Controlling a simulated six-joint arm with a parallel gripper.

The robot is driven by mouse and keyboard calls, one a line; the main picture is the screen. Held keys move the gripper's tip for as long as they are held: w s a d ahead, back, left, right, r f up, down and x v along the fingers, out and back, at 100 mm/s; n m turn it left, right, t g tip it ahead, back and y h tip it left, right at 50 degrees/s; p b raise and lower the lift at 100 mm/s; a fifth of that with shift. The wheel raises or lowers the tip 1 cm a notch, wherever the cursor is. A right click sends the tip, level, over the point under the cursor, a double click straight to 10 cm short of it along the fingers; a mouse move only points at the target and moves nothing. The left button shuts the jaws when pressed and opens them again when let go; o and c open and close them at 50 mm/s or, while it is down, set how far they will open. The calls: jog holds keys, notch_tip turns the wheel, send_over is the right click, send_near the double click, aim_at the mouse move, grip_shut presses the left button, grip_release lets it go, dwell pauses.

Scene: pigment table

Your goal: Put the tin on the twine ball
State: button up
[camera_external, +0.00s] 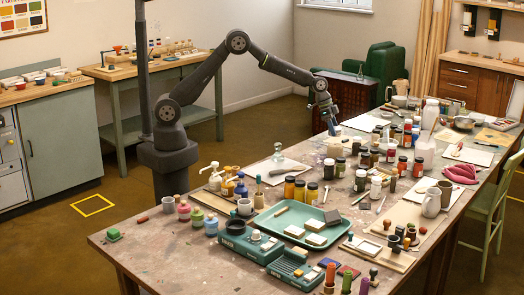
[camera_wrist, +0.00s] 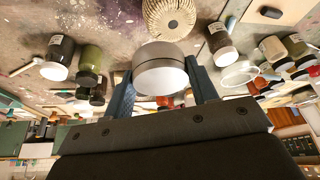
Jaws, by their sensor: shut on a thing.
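My gripper (camera_wrist: 161,80) is shut on a grey, round, short tin (camera_wrist: 160,56), with one dark finger on each side of it. The twine ball (camera_wrist: 168,15), beige and ribbed with a dark centre, shows just beyond the tin at the top edge of the wrist view, partly cut off. I cannot tell whether tin and ball touch. In the external view my gripper (camera_external: 331,122) hangs over the far middle of the table. A pale thing below it there may be the twine ball, too small to be sure.
A glass ring-shaped thing (camera_wrist: 240,74) lies to the right. A green tray (camera_external: 272,222) stands at the near part of the crowded table.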

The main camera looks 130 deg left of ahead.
aim_at(335, 145)
jog(key=shift+s+a+f, duration=0.15)
jog(key=shift+a+f, duration=0.25)
jog(key=shift+a, duration=0.2)
jog(key=shift+s+a+f, duration=0.15)
jog(key=shift+a+f, duration=0.25)
jog(key=shift+a, duration=0.2)
jog(key=shift+f, duration=1.9)
jog(key=shift+f, duration=0.15)
jog(key=o, duration=1)
jog(key=shift+r, duration=0.2)
jog(key=v, duration=1.2)
